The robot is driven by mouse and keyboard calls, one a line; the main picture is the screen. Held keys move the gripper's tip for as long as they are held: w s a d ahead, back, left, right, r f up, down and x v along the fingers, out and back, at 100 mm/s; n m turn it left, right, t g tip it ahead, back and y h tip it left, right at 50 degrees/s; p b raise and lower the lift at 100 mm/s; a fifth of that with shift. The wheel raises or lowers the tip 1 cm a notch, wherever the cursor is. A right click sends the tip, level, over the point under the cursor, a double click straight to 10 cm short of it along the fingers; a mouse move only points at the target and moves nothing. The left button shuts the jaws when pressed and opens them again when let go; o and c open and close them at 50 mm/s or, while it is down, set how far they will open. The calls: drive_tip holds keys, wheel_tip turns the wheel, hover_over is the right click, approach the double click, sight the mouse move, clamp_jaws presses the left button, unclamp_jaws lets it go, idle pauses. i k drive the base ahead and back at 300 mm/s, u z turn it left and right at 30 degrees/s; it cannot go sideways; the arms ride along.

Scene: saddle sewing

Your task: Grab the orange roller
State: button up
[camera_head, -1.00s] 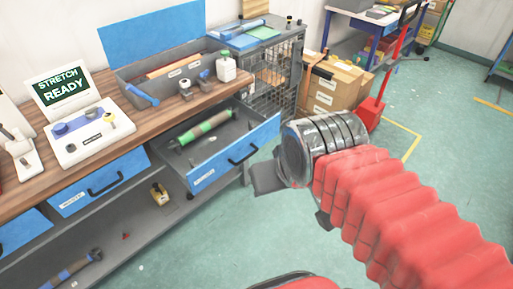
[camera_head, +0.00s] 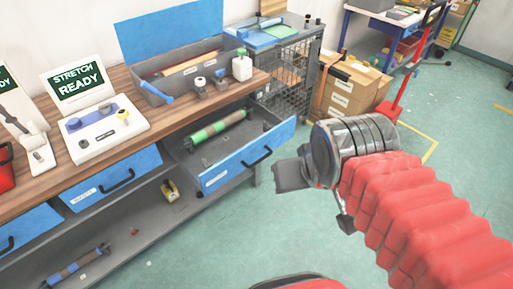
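No plainly orange roller stands out. A roller with green and brownish bands (camera_head: 217,130) lies in the open blue-fronted drawer (camera_head: 228,171) under the bench. Another roller with brown and blue bands (camera_head: 75,267) lies on the lower shelf at bottom left. A thin orange-brown bar lies in the grey toolbox (camera_head: 186,68) on the bench; I cannot tell what it is. My gripper (camera_head: 290,174) is just right of the open drawer's front, apart from both rollers. Its fingers are dark and seen from behind, so their opening is unclear.
The wooden bench (camera_head: 128,168) holds a white device with a "STRETCH READY" screen (camera_head: 78,84) and a white bottle (camera_head: 242,65). A wire cage cabinet (camera_head: 290,85), cardboard boxes (camera_head: 347,100) and a red hand truck (camera_head: 392,112) stand behind.

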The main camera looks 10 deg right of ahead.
sight(175, 68)
drive_tip(key=i, duration=0.9)
